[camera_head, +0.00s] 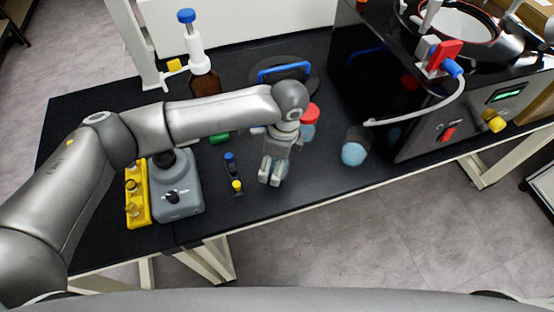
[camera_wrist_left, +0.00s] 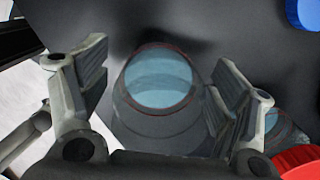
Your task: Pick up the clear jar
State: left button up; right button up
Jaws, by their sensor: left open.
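A clear jar (camera_wrist_left: 160,80) with pale blue contents stands between the two fingers of my left gripper (camera_wrist_left: 160,95) in the left wrist view. In the head view only part of the jar (camera_head: 284,168) shows, mostly hidden behind the gripper (camera_head: 270,178). The left gripper is open, its fingers to either side of the jar, and I see gaps between them. The jar's lower part is dark and blurred. My right gripper is out of view.
A red-capped jar (camera_head: 309,114) is close behind the gripper. Another blue-filled container (camera_head: 354,152) is by the freeze dryer (camera_head: 425,135). The table's front edge is near.

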pick_arm(q)
jog(key=c, duration=1.2)
jog(key=shift+c, duration=0.3)
jog(key=shift+r, duration=0.15)
